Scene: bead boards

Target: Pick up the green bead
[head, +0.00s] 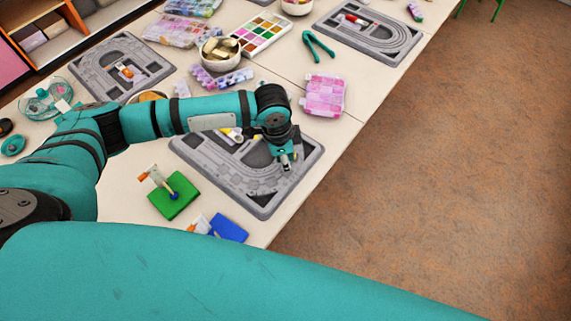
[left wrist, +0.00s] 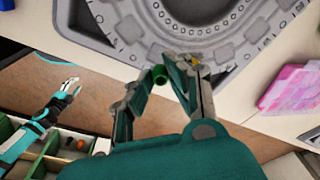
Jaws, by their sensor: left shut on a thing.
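My left gripper (head: 287,161) is low over the right part of the near grey bead board (head: 262,207). In the left wrist view, my left gripper (left wrist: 177,70) is shut on the small green bead (left wrist: 160,76), which shows beside one fingertip. The fingers hide part of the bead. In the head view the bead is too small to make out. My right gripper (left wrist: 68,86) shows small at the left of the left wrist view, away from the board; its jaw opening is too small to judge.
A green block (head: 174,204) and a blue block (head: 230,227) lie by the table's near edge. A pink bead box (head: 324,96) stands beyond the board. Green pliers (head: 318,47) and a bowl (head: 220,49) lie farther back. The floor at right is clear.

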